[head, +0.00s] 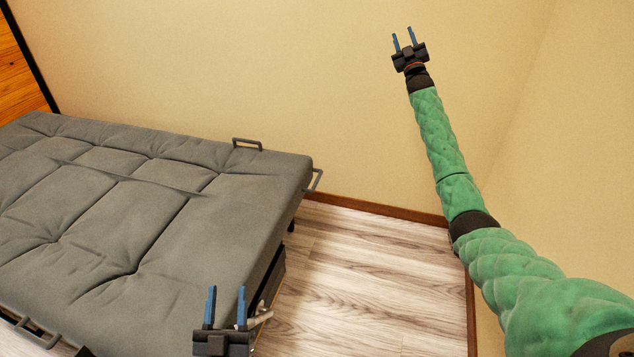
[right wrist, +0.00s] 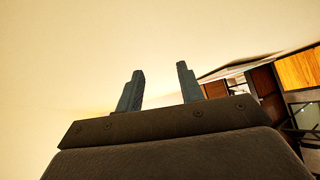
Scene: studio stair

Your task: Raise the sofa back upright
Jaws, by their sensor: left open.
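The grey sofa (head: 100,220) lies folded out flat, its padded top level like a bed. A crease runs across it, and the far section, which looks like the sofa back (head: 190,150), lies flat. A metal handle (head: 247,143) stands on the far edge and another handle (head: 316,180) sticks out at the far right corner. My left gripper (head: 227,292) is open and empty near the sofa's near right side, apart from the handles. My right gripper (head: 404,35) is raised high before the wall, its fingers apart and empty; they also show in the right wrist view (right wrist: 159,85).
A further handle (head: 35,331) shows on the sofa's near left edge. Bare wood floor (head: 360,270) lies right of the sofa. Cream walls (head: 300,70) close off the back and right side. A wooden panel (head: 22,70) stands at the far left.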

